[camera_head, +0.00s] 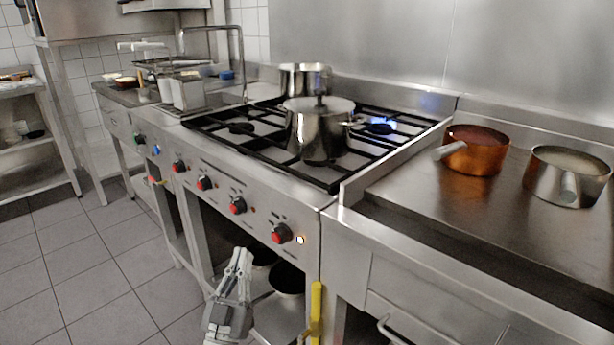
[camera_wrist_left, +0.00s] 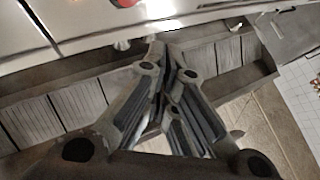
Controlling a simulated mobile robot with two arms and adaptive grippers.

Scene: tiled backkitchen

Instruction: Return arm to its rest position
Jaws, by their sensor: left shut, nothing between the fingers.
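My left gripper (camera_head: 241,262) is in front of the stove, below its row of red knobs, with the fingers pointing up. In the left wrist view my left gripper (camera_wrist_left: 160,50) has its fingertips together with nothing between them. It is near the stove's front panel (camera_wrist_left: 60,25) and appears apart from it. A red knob (camera_wrist_left: 122,3) shows at the top edge of that view. My right gripper is in neither view.
The stove (camera_head: 222,180) carries a lidded steel pot (camera_head: 316,135) and another steel pot (camera_head: 303,78) behind it. A blue flame (camera_head: 381,127) shows at the back right. A copper pan (camera_head: 474,152) and a steel pan (camera_head: 566,178) stand on the right counter. The tiled floor (camera_head: 90,270) at left is clear.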

